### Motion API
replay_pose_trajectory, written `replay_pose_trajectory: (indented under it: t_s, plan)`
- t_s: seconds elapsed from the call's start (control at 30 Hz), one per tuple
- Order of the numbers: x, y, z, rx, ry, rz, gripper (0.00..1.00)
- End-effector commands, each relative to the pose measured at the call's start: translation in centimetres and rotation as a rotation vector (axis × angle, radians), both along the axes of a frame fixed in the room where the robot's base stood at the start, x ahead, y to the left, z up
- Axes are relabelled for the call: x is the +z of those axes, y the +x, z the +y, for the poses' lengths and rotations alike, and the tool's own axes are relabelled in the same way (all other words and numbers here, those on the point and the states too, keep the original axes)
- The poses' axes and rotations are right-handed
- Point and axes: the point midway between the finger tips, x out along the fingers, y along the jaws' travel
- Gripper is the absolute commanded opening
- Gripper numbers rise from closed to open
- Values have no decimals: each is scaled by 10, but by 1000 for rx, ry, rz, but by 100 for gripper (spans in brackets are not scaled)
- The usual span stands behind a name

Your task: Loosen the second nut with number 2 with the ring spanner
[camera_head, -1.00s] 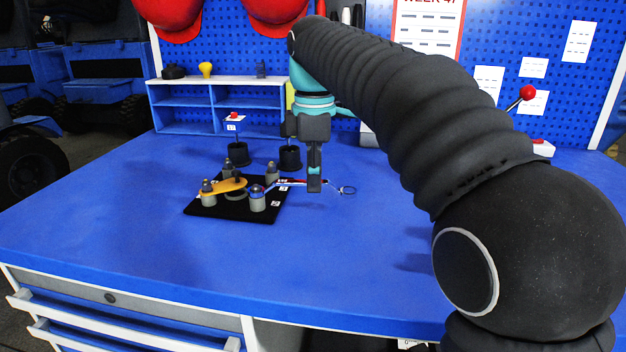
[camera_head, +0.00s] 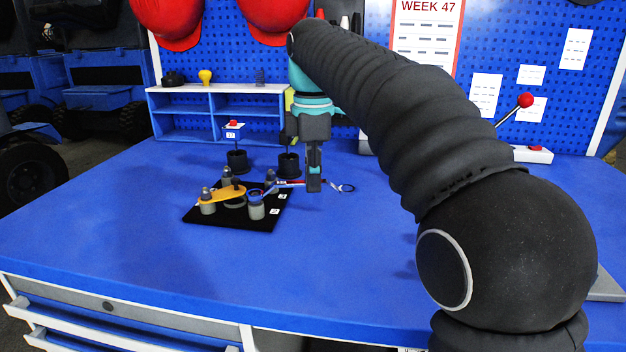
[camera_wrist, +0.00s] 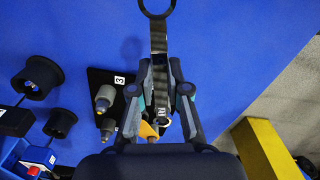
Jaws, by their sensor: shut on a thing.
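My gripper (camera_head: 314,186) is shut on the ring spanner (camera_head: 348,188), beside the right side of the black fixture plate (camera_head: 228,220). The spanner lies roughly level. One ring sticks out to the right, and the other end points left to the front right post (camera_head: 256,212), which has a blue top. I cannot tell whether that ring sits around the nut. In the wrist view the spanner (camera_wrist: 158,38) runs between the fingers (camera_wrist: 160,78), with its free ring at the top. A tag reading 3 (camera_wrist: 119,79) lies by a grey post (camera_wrist: 105,98). The number 2 is not legible.
An orange lever (camera_head: 222,194) spans part of the fixture. Two black cylindrical holders (camera_head: 237,160) (camera_head: 289,163) stand behind it. A blue shelf (camera_head: 180,123) stands at the back left. The blue table (camera_head: 330,260) is clear in front and to the right.

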Motion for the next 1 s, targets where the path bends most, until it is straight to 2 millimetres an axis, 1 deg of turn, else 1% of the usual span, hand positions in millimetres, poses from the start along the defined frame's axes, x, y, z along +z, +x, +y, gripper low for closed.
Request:
replay_pose_trajectory:
  t_s: [0.63,0.8,1.0]
  plan:
    - [27,0,0,0,0,0,0]
    - [31,0,0,0,0,-1,0]
    - [32,0,0,0,0,-1,0]
